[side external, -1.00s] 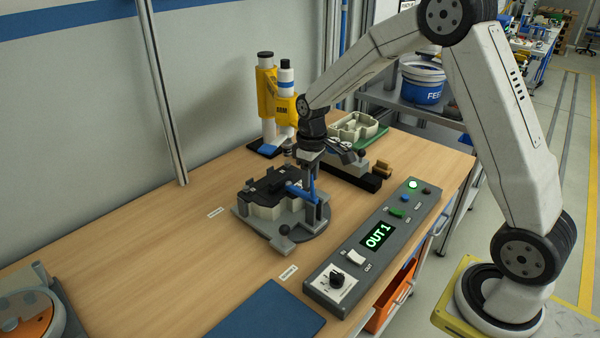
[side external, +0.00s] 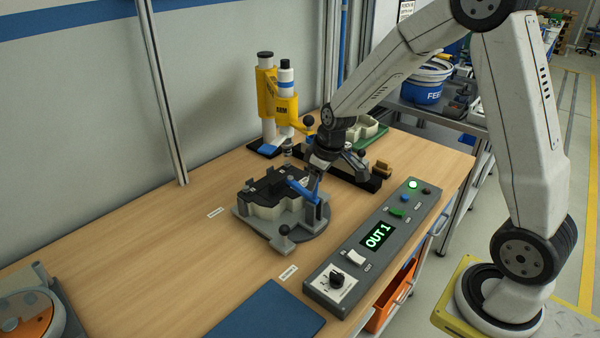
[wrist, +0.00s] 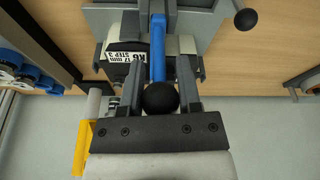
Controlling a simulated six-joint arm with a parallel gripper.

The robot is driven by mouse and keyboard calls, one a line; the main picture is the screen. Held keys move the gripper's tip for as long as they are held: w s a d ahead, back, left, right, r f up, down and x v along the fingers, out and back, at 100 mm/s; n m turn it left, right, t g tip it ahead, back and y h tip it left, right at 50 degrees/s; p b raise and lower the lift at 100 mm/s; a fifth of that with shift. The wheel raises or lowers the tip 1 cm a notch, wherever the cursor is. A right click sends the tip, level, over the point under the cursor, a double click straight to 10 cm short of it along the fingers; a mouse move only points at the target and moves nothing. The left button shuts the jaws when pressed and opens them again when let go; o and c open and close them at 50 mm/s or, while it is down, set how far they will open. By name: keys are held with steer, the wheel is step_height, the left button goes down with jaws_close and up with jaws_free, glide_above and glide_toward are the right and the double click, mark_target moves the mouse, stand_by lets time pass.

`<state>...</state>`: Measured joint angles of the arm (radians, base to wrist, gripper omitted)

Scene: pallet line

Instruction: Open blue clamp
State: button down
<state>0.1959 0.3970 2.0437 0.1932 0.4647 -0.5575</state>
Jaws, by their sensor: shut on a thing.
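The blue clamp (side external: 303,191) stands on the right side of the grey round fixture (side external: 311,232), which bears a pale and black part (side external: 262,189). In the wrist view, the clamp's blue lever (wrist: 158,45) runs down to a black ball knob (wrist: 160,99) between my fingers. My gripper (wrist: 159,78) is shut on the lever at its knob end. In the side view my gripper (side external: 317,172) is tilted above the clamp, and its fingers are partly hidden by the wrist.
A grey control box (side external: 375,245) showing OUT 1 stands right of the fixture. A yellow press (side external: 283,105) stands behind it. A second black knob (side external: 285,230) sits at the fixture's front. The table's left middle (side external: 150,240) is clear.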

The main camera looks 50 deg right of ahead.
steer(key=shift+s+t, duration=0.5)
steer(key=shift+t, duration=0.2)
steer(key=shift+c, duration=1.5)
jaws_free()
steer(key=v, duration=0.7)
steer(key=shift+s+r, duration=0.25)
steer(key=shift+r, duration=0.05)
